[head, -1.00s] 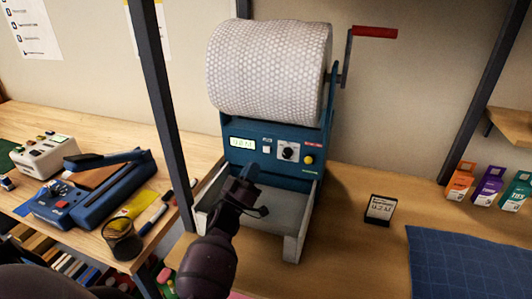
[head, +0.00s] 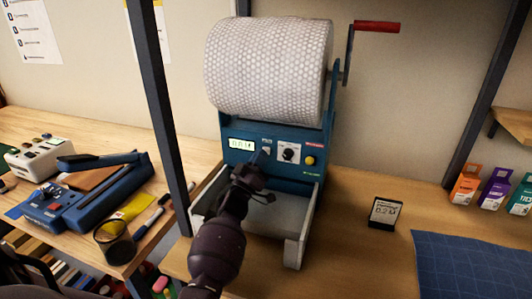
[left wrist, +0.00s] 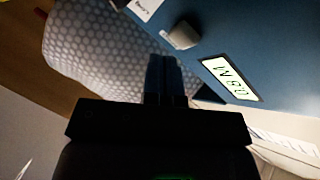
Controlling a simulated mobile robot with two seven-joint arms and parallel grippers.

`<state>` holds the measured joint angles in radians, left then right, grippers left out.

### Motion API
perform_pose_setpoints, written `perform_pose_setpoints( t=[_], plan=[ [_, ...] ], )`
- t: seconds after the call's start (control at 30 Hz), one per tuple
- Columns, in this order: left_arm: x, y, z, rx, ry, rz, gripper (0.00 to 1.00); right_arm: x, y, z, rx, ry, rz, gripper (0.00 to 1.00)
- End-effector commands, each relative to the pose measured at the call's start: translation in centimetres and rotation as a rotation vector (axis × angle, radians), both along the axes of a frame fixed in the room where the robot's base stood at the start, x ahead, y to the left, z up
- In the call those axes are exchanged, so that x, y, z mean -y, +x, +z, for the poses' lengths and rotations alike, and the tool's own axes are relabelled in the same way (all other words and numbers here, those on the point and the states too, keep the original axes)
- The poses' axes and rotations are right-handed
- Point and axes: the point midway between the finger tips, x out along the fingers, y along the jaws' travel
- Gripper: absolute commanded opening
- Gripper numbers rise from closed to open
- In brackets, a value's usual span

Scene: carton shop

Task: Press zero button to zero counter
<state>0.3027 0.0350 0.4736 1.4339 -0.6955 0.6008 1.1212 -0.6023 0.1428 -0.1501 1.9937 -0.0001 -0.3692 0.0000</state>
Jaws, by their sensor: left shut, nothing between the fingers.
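The blue dispenser (head: 232,162) holds a big roll of bubble wrap. Its front panel has a lit counter display (head: 241,143), whose digits I cannot read for certain. Right of it is the small pale zero button (head: 266,150), partly covered by my fingertips. My left gripper (head: 262,160) is shut and empty, just in front of the panel by the button. In the left wrist view, the shut fingers (left wrist: 163,72) point toward the button (left wrist: 184,36), with a small gap in the picture; the display (left wrist: 231,79) is to their right. Contact is unclear. My right gripper is not in view.
A black knob (head: 288,153) and yellow button (head: 310,160) sit right of the zero button. A grey tray (head: 297,240) projects below the panel. A crank with a red handle (head: 377,27) is at upper right. A dark post (head: 165,110) stands left. A small card (head: 384,212) stands right.

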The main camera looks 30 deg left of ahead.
Motion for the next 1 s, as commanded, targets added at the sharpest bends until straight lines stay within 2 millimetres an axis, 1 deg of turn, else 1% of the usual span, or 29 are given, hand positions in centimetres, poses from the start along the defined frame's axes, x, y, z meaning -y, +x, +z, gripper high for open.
perform_pose_setpoints(
  t=[0.13,0.3,0.8,1.0],
  plan=[
    [0.0,0.0,0.0,0.000,0.000,0.000,0.00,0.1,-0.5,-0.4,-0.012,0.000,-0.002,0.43],
    [0.0,0.0,0.0,0.000,0.000,0.000,0.00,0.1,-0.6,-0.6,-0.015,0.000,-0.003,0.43],
    [0.0,0.0,0.0,0.000,-0.001,-0.001,0.00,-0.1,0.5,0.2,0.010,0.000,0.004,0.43],
    [0.0,0.0,0.0,0.000,-0.001,-0.001,0.00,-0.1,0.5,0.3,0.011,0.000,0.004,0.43]
  ],
)
